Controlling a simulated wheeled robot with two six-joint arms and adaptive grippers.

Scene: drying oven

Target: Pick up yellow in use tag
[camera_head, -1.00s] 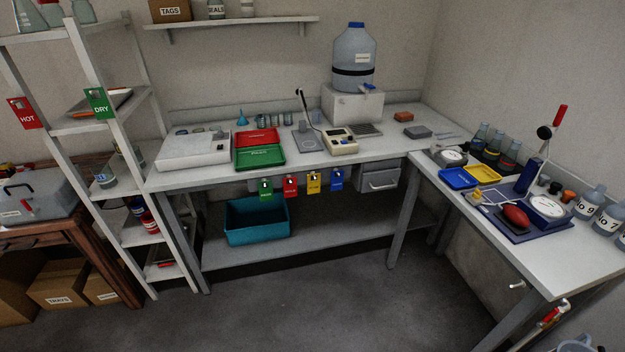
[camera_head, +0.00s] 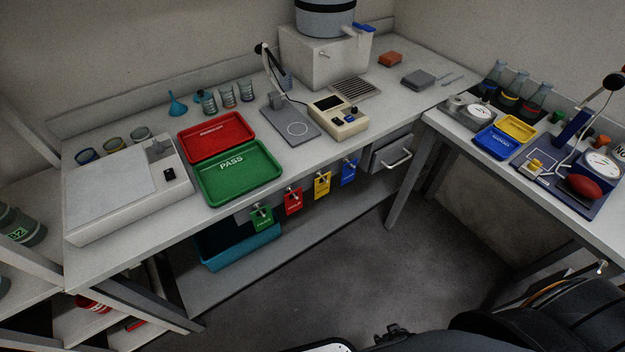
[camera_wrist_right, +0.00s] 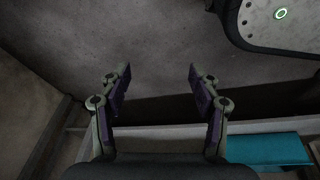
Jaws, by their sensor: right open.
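The yellow tag (camera_head: 322,186) hangs from a hook on the front edge of the bench in the head view. It hangs between the red tag (camera_head: 293,202) on its left and the blue tag (camera_head: 349,173) on its right; a green tag (camera_head: 262,218) hangs further left. My right gripper (camera_wrist_right: 160,82) is open and empty in the right wrist view, over the floor and apart from the tags. No tag can be made out in that view. My left gripper is not in view.
A teal bin (camera_head: 240,247) stands on the lower shelf below the tags; part of it shows in the wrist view (camera_wrist_right: 268,150). A grey drawer (camera_head: 392,154) with a handle sits right of the tags. Green (camera_head: 240,190) and red trays (camera_head: 216,120) lie on the bench above. The floor ahead is clear.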

